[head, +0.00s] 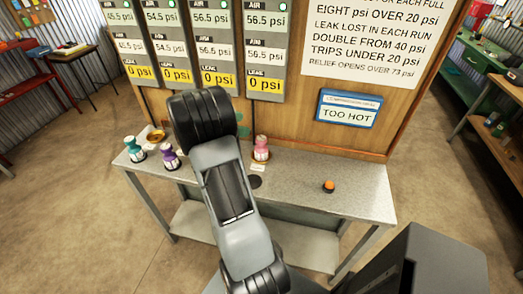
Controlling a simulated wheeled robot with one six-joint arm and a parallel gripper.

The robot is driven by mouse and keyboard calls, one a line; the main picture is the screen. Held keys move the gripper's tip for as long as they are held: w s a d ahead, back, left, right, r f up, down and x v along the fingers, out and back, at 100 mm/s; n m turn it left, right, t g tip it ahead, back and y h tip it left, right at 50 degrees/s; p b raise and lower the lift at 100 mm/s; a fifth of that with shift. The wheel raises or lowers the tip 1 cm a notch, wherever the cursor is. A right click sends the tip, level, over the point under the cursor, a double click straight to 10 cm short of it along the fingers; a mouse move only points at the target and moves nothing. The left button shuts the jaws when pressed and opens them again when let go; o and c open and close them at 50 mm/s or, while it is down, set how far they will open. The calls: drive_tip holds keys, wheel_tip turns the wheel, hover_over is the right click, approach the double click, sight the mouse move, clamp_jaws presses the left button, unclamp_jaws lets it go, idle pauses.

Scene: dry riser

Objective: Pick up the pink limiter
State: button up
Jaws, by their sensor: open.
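The pink limiter (262,144) stands upright at the back of the grey bench, just right of my arm, against the wooden board. Its lower part looks brownish or copper coloured, and a small pale label lies in front of it. My arm rises across the middle of the head view and covers part of the bench and board. My gripper does not show; it is out of sight beyond or behind the arm links. Nothing is seen touching the pink limiter.
A teal limiter (134,149) and a purple limiter (169,157) stand on the bench's left part, near a brass dish (156,137). An orange knob (328,185) sits to the right. The grey bench top (365,205) is clear at far right. Gauge panels and signs hang on the board (300,110).

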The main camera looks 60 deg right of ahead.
approach(261, 140)
drive_tip(key=s+d+f, duration=0.2)
drive_tip(key=d+f, duration=0.1)
drive_tip(key=d, duration=0.1)
drive_tip(key=shift+p+x, duration=1)
drive_tip(key=shift+x, duration=1.85)
drive_tip(key=shift+d, duration=0.1)
drive_tip(key=shift+c, duration=0.3)
drive_tip(key=shift+r, duration=0.1)
clamp_jaws()
